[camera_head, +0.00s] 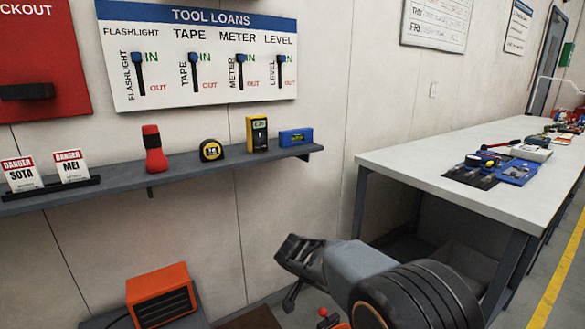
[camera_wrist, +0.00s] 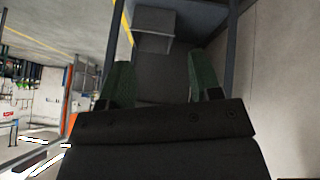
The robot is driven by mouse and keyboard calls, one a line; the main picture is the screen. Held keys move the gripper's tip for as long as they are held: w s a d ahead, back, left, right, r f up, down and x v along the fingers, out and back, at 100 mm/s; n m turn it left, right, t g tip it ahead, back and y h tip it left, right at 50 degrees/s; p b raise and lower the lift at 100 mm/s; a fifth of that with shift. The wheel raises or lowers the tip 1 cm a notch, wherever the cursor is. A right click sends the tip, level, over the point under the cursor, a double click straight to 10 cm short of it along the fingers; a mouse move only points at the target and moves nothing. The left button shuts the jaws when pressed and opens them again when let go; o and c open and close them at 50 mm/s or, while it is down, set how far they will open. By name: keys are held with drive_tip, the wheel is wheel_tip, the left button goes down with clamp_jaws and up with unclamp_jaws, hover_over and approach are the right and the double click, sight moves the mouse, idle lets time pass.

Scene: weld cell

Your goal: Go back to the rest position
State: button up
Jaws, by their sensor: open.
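My gripper (camera_head: 290,255) is in the lower middle of the head view, in front of the wall and below the shelf, left of the workbench. In the wrist view its two green-padded fingers (camera_wrist: 157,85) stand apart with nothing between them. The gripper is open and empty. Beyond the fingers, the wrist view shows dark floor and a grey box under the bench.
A wall shelf (camera_head: 200,168) holds a red flashlight (camera_head: 153,148), tape measure (camera_head: 211,150), yellow meter (camera_head: 257,134) and blue level (camera_head: 295,137). The tool loans board (camera_head: 200,95) hangs above. The workbench (camera_head: 440,170) stands right. An orange heater (camera_head: 160,297) is low left.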

drive_tip(key=s+d+r+n+y+p, duration=0.2)
drive_tip(key=s+r+p, duration=0.4)
drive_tip(key=r, duration=0.4)
drive_tip(key=s+d+r+n+y+p, duration=0.2)
drive_tip(key=s+r+n+p, duration=0.1)
drive_tip(key=s+r+p, duration=0.4)
drive_tip(key=s+d+r+n+y+p, duration=0.2)
drive_tip(key=s+r+n+p, duration=0.1)
drive_tip(key=s+r+p, duration=0.4)
wheel_tip(320, 180, up, 7)
drive_tip(key=p, duration=0.3)
drive_tip(key=shift+s+d+r+n+t+y, duration=0.2)
drive_tip(key=shift+s+d+n+t+y, duration=0.1)
drive_tip(key=shift+d, duration=0.1)
